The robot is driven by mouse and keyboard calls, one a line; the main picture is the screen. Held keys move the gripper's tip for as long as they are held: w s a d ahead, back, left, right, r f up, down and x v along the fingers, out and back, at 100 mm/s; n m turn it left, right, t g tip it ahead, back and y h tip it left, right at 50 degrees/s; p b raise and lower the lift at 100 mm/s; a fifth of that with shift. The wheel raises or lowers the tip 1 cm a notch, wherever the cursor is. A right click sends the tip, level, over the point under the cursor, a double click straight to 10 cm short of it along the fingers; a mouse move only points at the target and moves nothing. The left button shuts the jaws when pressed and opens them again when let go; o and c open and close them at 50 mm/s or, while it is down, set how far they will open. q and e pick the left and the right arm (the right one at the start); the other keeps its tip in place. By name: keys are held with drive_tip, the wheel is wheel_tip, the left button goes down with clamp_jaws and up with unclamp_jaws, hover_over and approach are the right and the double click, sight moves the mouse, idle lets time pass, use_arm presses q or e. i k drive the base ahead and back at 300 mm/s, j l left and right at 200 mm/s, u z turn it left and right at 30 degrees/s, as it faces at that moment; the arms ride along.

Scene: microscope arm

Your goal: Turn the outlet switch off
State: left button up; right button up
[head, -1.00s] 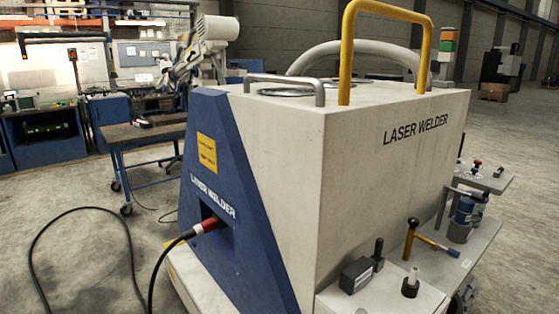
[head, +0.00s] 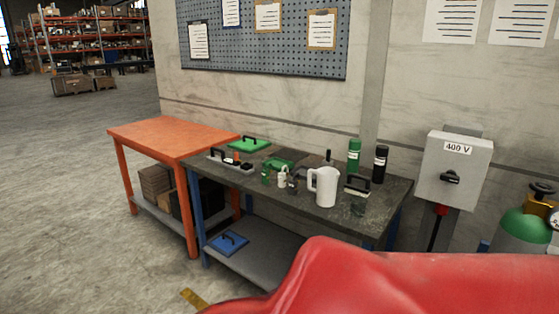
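The outlet switch looks to be the black rotary handle (head: 450,178) on the front of a grey box (head: 468,160) labelled 400 V, at the right of the head view. The box is fixed to a grey post by the wall. A red plug (head: 441,210) with a black cable hangs below it. The handle's exact position is too small to tell. Neither of my grippers is in view.
A large red surface (head: 400,285) fills the lower right foreground. A dark workbench (head: 375,205) with bottles and a white jug (head: 323,187) stands left of the box. A green gas cylinder (head: 522,232) stands right of it. Open floor (head: 75,220) lies at the left.

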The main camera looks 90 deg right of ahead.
sight(450, 176)
drive_tip(key=z, duration=3.85)
